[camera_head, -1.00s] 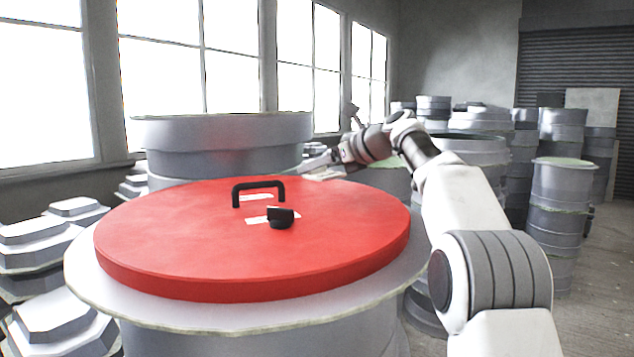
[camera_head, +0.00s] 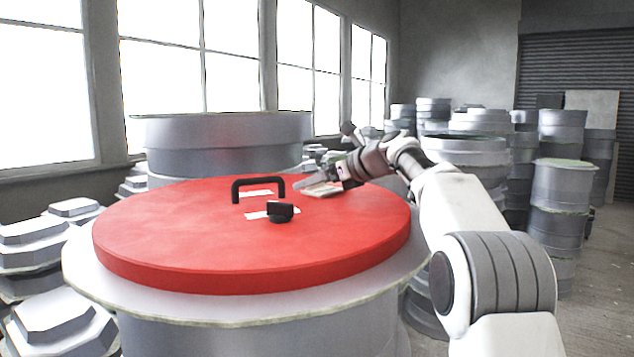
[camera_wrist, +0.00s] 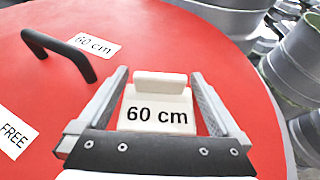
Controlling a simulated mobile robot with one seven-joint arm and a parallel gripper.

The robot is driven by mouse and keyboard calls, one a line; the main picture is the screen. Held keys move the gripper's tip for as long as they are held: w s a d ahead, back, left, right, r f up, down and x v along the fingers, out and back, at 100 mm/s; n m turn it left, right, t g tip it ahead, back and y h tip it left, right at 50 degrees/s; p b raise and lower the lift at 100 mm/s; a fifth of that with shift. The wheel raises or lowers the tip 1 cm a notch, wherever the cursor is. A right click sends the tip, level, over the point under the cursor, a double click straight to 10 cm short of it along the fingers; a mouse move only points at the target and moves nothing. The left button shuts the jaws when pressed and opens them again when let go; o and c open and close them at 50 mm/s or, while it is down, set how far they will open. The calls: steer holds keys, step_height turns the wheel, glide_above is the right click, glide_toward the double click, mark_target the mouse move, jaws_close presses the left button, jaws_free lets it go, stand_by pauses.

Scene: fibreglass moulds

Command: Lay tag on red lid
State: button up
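The red lid (camera_head: 200,245) lies flat on a large grey round mould. The tag (camera_wrist: 160,115) is a pale block marked "60 cm", with a raised ridge at its far end. In the head view the tag (camera_head: 322,190) is low over the lid's far right part, below my gripper (camera_head: 318,183). I cannot tell whether it touches the lid. A white label (camera_wrist: 97,45) reading "60 cm" and another (camera_wrist: 15,135) reading "FREE" lie on the lid.
A black bridge handle (camera_head: 258,184) and a black knob (camera_head: 280,211) stand up from the lid, left of my gripper. The lid's front is bare. A big grey mould (camera_head: 225,135) stands behind. More stacked moulds (camera_head: 560,195) stand at the right.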

steer(key=shift+r, duration=0.15)
steer(key=b+v, duration=0.1)
steer(key=v, duration=1.1)
steer(key=shift+b, duration=0.4)
steer(key=shift+d, duration=0.1)
